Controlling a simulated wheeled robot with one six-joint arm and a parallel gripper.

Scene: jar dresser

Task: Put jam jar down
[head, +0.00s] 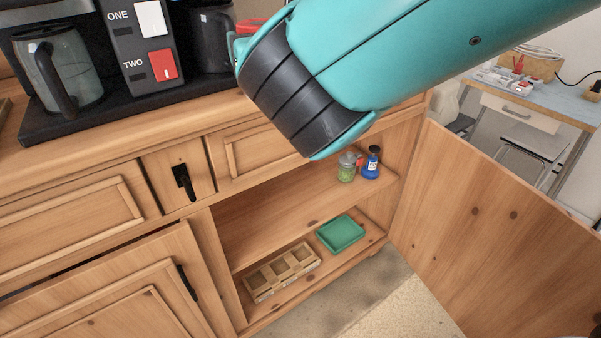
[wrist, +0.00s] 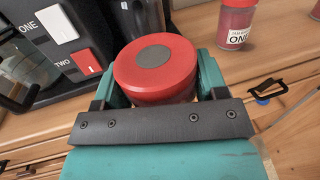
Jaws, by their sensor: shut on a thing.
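My gripper (wrist: 156,88) is shut on a jar with a red lid and a grey disc on top, the jam jar (wrist: 158,62). The teal fingers sit on either side of it. The lid hides most of its body, so I cannot tell whether its base touches the dresser top. A second jar (wrist: 236,28) with red contents and a label reading "ONE" stands apart on the dresser top, right of the held jar. In the head view my arm covers the gripper; only a bit of red shows beside it, and I cannot tell which jar that is.
A black coffee machine (head: 125,45) with switches ONE and TWO and a glass jug (head: 62,68) stands left on the dresser top (head: 130,118). The open cupboard holds a green jar (head: 347,170), a blue bottle (head: 371,166), a green tray (head: 341,234) and a wooden box (head: 262,284).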

